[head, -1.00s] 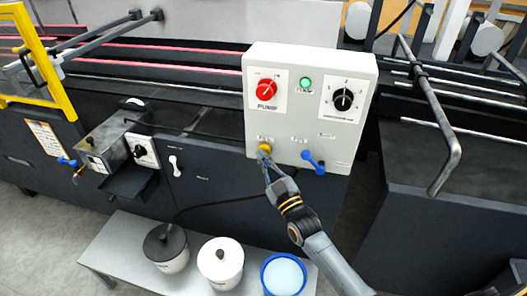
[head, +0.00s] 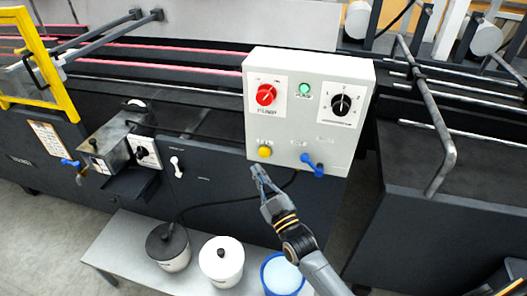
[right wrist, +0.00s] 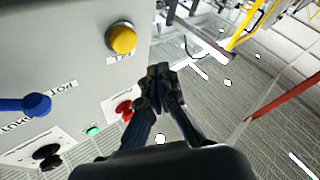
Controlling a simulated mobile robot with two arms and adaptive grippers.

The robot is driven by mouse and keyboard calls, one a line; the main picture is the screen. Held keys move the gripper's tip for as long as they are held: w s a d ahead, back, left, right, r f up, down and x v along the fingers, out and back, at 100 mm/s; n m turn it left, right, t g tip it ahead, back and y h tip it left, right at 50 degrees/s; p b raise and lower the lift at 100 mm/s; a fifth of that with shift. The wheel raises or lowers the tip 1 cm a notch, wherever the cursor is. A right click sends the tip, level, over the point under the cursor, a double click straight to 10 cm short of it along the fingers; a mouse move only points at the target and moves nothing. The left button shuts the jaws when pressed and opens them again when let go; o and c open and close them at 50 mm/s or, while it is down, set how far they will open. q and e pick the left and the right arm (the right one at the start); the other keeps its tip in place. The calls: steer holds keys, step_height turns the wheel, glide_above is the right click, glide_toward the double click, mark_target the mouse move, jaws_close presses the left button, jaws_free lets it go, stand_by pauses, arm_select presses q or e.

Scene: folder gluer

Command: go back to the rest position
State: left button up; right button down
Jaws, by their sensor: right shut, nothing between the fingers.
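My right gripper (head: 258,171) is shut and empty. In the head view it hangs just below the grey control box (head: 305,135), apart from the yellow button (head: 265,152). In the right wrist view the shut fingers (right wrist: 160,72) are in the middle, with the yellow button (right wrist: 122,39) to their upper left and nothing touching it. The box also carries a red pump knob (head: 266,95), a lit green lamp (head: 305,89), a black dial (head: 342,103) and a blue lever (head: 313,165). My left gripper does not show.
Below the box, a low grey bench (head: 128,248) holds a white pot with a black lid (head: 167,243), a white lidded pot (head: 221,257) and a blue bucket (head: 283,277). A bent metal rail (head: 428,105) stands on the machine at right.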

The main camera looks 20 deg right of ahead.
steer(key=shift+s+a, duration=0.45)
steer(key=shift+s, duration=0.2)
steer(key=s+d+f+m+g+h, duration=0.1)
steer(key=s+f+g, duration=0.35)
steer(key=f, duration=0.75)
steer(key=s+f+m+g, duration=0.1)
steer(key=s+f+g, duration=0.35)
steer(key=f, duration=0.75)
steer(key=s+d+f+m+g+h, duration=0.15)
steer(key=s+f, duration=0.45)
steer(key=f, duration=0.7)
steer(key=s+d+f+g, duration=0.1)
steer(key=s+f+g, duration=0.2)
steer(key=s, duration=0.8)
steer(key=s+d+f+m+g, duration=0.1)
steer(key=s+d+f+g, duration=0.1)
steer(key=s+f, duration=0.5)
steer(key=s+d+f+g, duration=0.1)
steer(key=s+f+g, duration=0.3)
steer(key=s, duration=1.1)
step_height(320, 180, down, 2)
steer(key=shift+s+d+f+g+h, duration=0.1)
steer(key=shift+s+d+g+h, duration=0.1)
steer(key=shift+s+g+h, duration=0.2)
